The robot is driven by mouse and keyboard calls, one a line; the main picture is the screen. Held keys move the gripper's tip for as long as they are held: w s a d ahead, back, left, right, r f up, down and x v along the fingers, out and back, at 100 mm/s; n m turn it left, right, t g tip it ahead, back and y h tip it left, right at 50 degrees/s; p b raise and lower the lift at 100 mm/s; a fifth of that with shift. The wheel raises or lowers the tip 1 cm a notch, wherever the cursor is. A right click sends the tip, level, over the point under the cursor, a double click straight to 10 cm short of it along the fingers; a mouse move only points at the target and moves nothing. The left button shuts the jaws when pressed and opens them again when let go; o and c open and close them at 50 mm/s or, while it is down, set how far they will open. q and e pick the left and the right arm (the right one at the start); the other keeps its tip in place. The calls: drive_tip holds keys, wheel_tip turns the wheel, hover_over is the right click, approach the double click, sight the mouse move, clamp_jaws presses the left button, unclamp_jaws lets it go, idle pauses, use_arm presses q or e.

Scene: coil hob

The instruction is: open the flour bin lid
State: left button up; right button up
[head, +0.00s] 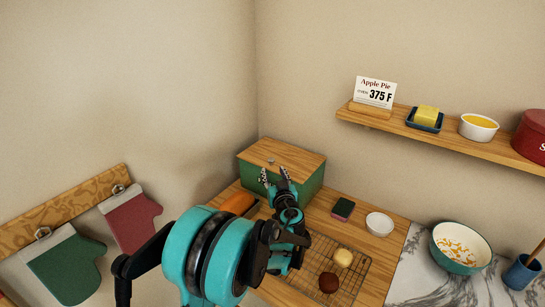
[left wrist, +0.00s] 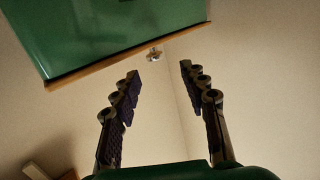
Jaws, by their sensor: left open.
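The flour bin is a green box (head: 309,187) with a flat wooden lid (head: 290,155), standing in the back corner of the wooden counter. The lid lies closed on the box. My left gripper (head: 274,174) is open and empty, its fingers pointing up in front of the bin and covering part of its front. In the left wrist view, the green box (left wrist: 110,35) and the lid's wooden edge (left wrist: 110,67) are at the top left. A small metal knob (left wrist: 154,54) on the lid shows beyond and between the open fingertips (left wrist: 160,74), apart from them. My right gripper is out of view.
A sponge (head: 343,208), a white bowl (head: 379,224) and a cooling rack (head: 350,285) with two round items lie right of my left arm. An orange object (head: 238,203) is beside the gripper. A shelf (head: 440,133) hangs right; mitts hang left.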

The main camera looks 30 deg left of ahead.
sight(272, 161)
use_arm(q)
drive_tip(key=shift+w+a+f+t+y, duration=0.15)
drive_tip(key=shift+w+a, duration=0.05)
drive_tip(key=shift+w, duration=0.35)
drive_tip(key=shift+w+a+f+t+y, duration=0.1)
drive_tip(key=shift+w+a+t+y, duration=0.1)
drive_tip(key=shift+w, duration=0.35)
drive_tip(key=b+x, duration=0.1)
drive_tip(key=x, duration=0.6)
drive_tip(key=shift+w+a, duration=0.15)
clamp_jaws()
